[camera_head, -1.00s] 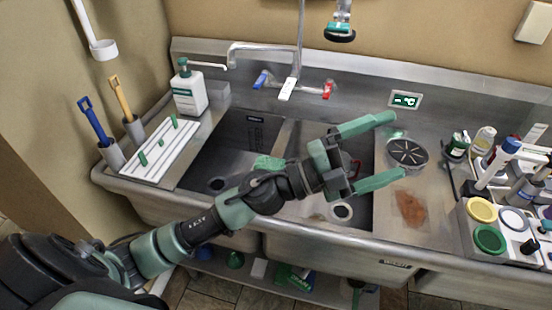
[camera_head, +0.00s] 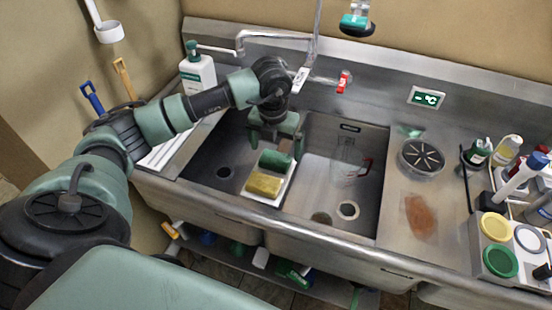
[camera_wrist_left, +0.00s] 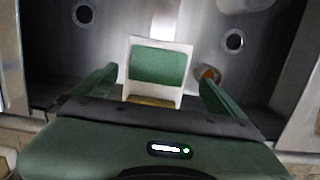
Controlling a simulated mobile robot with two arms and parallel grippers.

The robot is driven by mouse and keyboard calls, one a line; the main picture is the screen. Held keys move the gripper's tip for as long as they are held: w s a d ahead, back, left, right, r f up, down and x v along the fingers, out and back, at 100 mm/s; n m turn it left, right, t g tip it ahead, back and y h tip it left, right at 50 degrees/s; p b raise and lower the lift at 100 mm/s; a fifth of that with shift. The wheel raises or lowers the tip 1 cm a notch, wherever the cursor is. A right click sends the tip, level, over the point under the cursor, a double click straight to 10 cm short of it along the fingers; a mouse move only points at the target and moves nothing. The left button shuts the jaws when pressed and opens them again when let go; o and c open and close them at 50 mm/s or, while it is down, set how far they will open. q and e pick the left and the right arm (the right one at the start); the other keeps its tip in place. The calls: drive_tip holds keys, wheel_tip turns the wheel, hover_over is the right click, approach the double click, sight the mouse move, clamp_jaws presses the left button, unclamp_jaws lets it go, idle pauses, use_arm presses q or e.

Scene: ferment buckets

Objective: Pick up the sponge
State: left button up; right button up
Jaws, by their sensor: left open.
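A white tray (camera_head: 285,190) sits at the sink divider and holds a green sponge-like block (camera_head: 274,160) and a yellow sponge-like block (camera_head: 263,184). I cannot tell for sure which one is the sponge. My left gripper (camera_head: 275,146) points down just behind and above the green block, open and empty. In the left wrist view the green block (camera_wrist_left: 158,66) lies between the open fingers, with the white tray (camera_wrist_left: 160,43) around it. The yellow block (camera_wrist_left: 152,101) is partly hidden by the gripper body there. My right gripper is not in view.
The steel sink's right basin holds a clear jug (camera_head: 350,160) with a red handle. A faucet lever (camera_head: 300,80) rises behind my arm. A soap bottle (camera_head: 198,75) stands at the back left.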

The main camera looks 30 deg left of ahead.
sight(275, 158)
use_arm(q)
drive_tip(key=f, duration=0.1)
drive_tip(key=f+p, duration=0.1)
drive_tip(key=f, duration=0.1)
drive_tip(key=f+p, duration=0.1)
drive_tip(key=shift+w+a+f, duration=0.25)
drive_tip(key=shift+w+a, duration=0.05)
drive_tip(key=shift+a, duration=0.05)
drive_tip(key=shift+f, duration=0.25)
drive_tip(key=c, duration=1.3)
drive_tip(key=shift+r, duration=0.1)
